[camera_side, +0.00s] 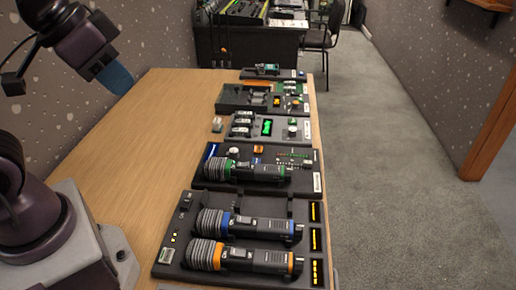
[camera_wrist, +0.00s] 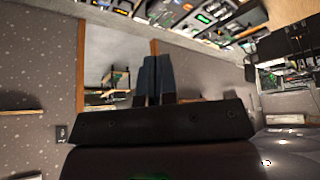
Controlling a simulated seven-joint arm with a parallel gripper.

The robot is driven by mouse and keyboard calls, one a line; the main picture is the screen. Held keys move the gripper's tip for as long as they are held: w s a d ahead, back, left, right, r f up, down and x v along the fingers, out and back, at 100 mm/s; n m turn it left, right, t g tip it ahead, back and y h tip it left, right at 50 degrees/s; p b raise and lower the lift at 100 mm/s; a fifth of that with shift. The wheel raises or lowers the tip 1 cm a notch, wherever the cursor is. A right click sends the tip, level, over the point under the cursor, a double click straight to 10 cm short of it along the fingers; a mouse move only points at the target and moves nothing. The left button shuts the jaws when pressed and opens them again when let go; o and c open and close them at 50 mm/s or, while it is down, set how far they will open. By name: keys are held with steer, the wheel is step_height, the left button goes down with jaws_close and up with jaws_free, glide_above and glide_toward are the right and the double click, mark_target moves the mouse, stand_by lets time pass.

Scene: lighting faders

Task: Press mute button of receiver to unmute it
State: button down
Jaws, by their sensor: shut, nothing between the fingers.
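My gripper (camera_side: 116,79) is at the upper left of the side view, raised above the far left of the table, shut and empty. Its two blue fingers (camera_wrist: 152,80) stand together in the wrist view. The devices lie in a row along the table's right side, apart from my gripper. A grey unit with a lit green display (camera_side: 267,127) is near the middle and may be the receiver; I cannot tell for sure. The mute button is too small to make out. In the wrist view, some devices (camera_wrist: 205,18) show small at the top.
A dark desk (camera_side: 245,45) and a chair (camera_side: 322,40) stand behind.

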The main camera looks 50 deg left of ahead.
stand_by(0.4)
steer(key=w+a+f+m, duration=0.2)
steer(key=w+a+f, duration=0.1)
steer(key=w+f, duration=0.4)
steer(key=w+a+f+m+y, duration=0.1)
steer(key=w+a+f, duration=0.3)
steer(key=w+f, duration=0.4)
steer(key=w+a+f+m, duration=0.4)
steer(key=w+f, duration=0.4)
steer(key=w, duration=0.4)
steer(key=shift+a+f, duration=0.15)
steer(key=shift+a, duration=0.05)
steer(key=w+d+r+m+t+h, duration=0.1)
steer(key=w+d+m+t+h, duration=0.1)
steer(key=w, duration=0.3)
steer(key=shift+w+d+r+m+t+h, duration=0.35)
steer(key=shift+d+m+t, duration=0.4)
steer(key=shift+m, duration=0.15)
